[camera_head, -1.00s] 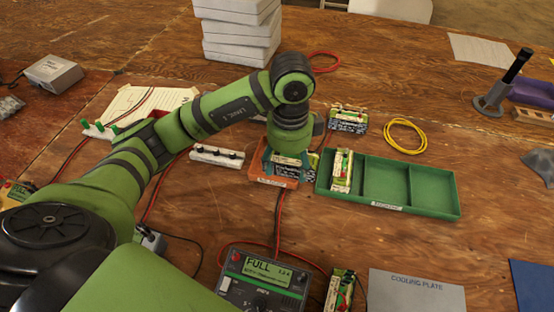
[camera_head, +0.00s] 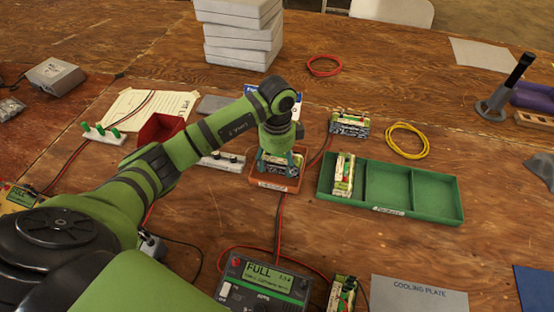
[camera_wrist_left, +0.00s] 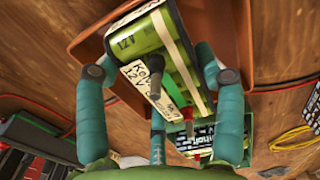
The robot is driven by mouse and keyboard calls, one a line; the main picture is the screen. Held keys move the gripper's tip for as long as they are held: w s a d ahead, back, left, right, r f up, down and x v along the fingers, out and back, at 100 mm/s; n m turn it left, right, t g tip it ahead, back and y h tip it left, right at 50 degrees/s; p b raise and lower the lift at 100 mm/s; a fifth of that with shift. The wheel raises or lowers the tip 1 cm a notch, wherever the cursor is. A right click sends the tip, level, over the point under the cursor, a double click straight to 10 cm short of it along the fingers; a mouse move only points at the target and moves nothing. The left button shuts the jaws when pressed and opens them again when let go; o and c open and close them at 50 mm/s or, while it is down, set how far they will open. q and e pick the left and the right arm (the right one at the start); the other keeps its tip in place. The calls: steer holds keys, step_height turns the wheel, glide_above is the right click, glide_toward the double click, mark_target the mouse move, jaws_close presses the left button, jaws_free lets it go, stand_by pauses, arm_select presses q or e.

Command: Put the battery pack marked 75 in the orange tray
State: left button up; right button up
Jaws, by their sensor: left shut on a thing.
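My left gripper (camera_head: 279,164) points down over the small orange tray (camera_head: 254,179), left of the green tray. It is shut on a green battery pack (camera_wrist_left: 150,40) with a cream strap and a handwritten white label reading about "12 V". The pack sits between the fingers, within the outline of the orange tray (camera_wrist_left: 88,45) in the left wrist view. I cannot tell whether it touches the tray floor. No number 75 is readable. My right gripper is not in view.
One pack (camera_head: 343,176) stands in the left compartment of the green tray (camera_head: 437,208); its other compartments are empty. Another pack (camera_head: 350,123) lies behind, and one (camera_head: 341,294) stands beside the charger (camera_head: 265,285). A yellow cable loop (camera_head: 407,141) lies behind the green tray.

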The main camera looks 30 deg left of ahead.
mark_target(277, 159)
arm_select(q)
steer(key=o, duration=1.7)
steer(key=shift+f, duration=0.1)
step_height(277, 159, up, 12)
steer(key=shift+r, duration=0.2)
